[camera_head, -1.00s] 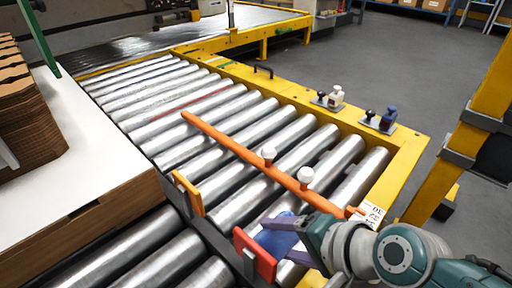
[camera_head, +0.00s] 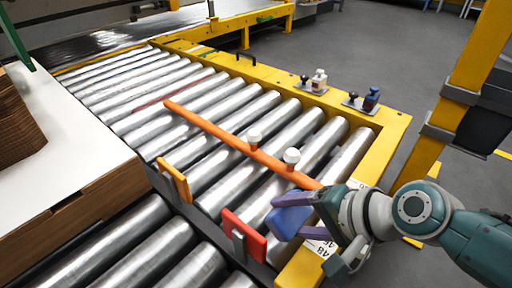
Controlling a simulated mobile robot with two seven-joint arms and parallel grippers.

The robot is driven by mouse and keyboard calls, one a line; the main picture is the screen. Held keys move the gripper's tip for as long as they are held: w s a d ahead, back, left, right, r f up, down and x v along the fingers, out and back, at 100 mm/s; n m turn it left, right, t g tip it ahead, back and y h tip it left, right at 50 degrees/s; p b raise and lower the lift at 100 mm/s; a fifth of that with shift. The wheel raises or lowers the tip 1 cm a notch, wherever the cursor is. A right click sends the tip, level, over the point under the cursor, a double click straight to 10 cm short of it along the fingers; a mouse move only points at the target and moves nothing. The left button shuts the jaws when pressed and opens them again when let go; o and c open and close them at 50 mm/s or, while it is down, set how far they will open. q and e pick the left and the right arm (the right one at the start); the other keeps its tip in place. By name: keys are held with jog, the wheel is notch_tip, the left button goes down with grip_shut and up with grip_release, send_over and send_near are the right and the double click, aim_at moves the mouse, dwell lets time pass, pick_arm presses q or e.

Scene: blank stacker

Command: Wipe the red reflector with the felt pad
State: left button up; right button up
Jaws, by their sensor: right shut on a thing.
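The red reflector (camera_head: 245,234) is an upright red plate on a grey bracket at the near edge of the roller bed. My right gripper (camera_head: 304,212) is shut on a blue felt pad (camera_head: 287,222), just right of the red reflector. The pad hangs above the rollers with a small gap to the reflector's right edge in the picture; I cannot tell the depth between them. The gripper's fingers hide part of the pad. My left gripper is not in view.
An orange reflector (camera_head: 174,180) stands left of the red one. An orange bar (camera_head: 212,129) with two white knobs crosses the rollers behind the pad. Small bottles (camera_head: 371,99) stand on the yellow frame (camera_head: 392,124). A white-topped table (camera_head: 62,165) is at left.

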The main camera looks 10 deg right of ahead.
jog(key=shift+w+d, duration=0.7)
jog(key=shift+d, duration=0.1)
jog(key=shift+w+d+f+b, duration=0.1)
jog(key=shift+w+d+b, duration=0.6)
jog(key=shift+d+b, duration=0.3)
jog(key=shift+w+d, duration=0.15)
jog(key=shift+w, duration=0.05)
jog(key=shift+r, duration=0.2)
